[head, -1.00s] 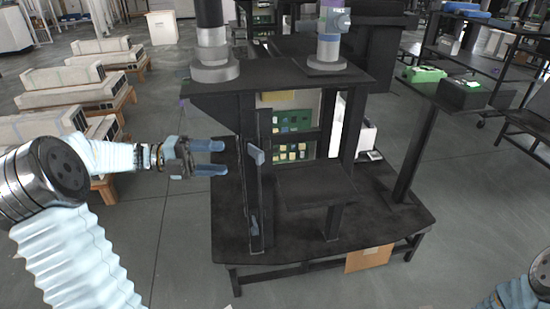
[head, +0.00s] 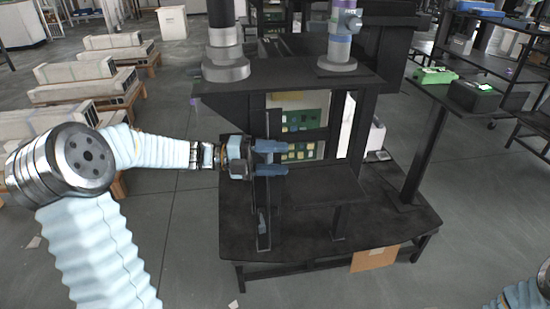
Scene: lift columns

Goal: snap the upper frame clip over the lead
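A dark upright frame post (head: 263,190) stands on the front left of the black workstation. A small blue-grey lower clip (head: 262,222) sits low on it. The upper clip is hidden behind or between the fingers of my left gripper. My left gripper (head: 285,158) is open, its two blue fingers one above the other, pointing right across the upper part of the post. I cannot tell whether the fingers touch the clip. The lead cannot be told apart from the dark post. My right gripper is out of view; only part of my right arm shows at the lower right corner.
A black top shelf (head: 300,80) carrying two cylindrical columns is above the gripper. A board with green parts (head: 305,125) is behind the post. The black lower deck (head: 330,235) is mostly bare. Beige blocks on low benches (head: 88,95) stand at the left.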

